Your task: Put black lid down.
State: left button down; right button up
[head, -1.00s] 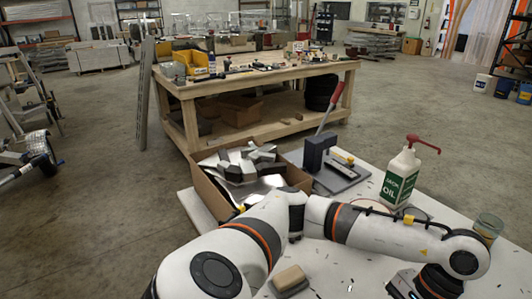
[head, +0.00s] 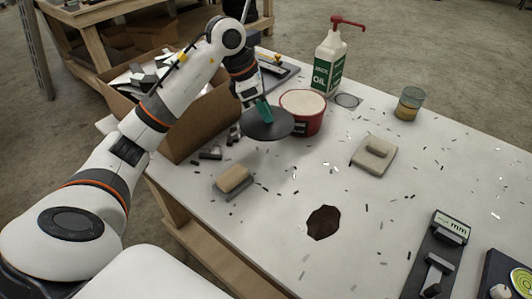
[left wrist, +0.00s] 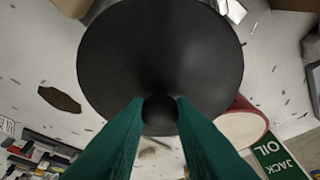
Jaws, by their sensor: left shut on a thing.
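The black lid (head: 268,124) is a round dark disc held above the white table, just left of and partly in front of the red tub (head: 303,110). My left gripper (head: 264,108), with green fingers, is shut on the lid's knob from above. In the left wrist view the lid (left wrist: 160,50) fills the upper middle, and the green fingertips (left wrist: 160,108) close on its round knob. The red tub (left wrist: 242,125) shows beside the lid there, with a pale top. My right gripper is not in view.
The oil bottle (head: 330,60) stands behind the tub, with a glass jar (head: 409,103) to the right. A cardboard box (head: 185,125) of metal scraps sits at left. A brush (head: 233,180), a cloth pad (head: 374,154) and a caliper (head: 440,255) lie on the table (head: 270,225) among scattered shavings.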

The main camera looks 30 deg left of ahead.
pick_arm(q)
notch_tip(320, 180, down, 10)
jog(key=shift+a+r+p, duration=0.1)
jog(key=shift+p, duration=0.2)
jog(key=shift+f, duration=0.2)
jog(key=c, duration=1.2)
grip_release()
jog(key=shift+r, duration=0.1)
jog(key=shift+c, duration=0.2)
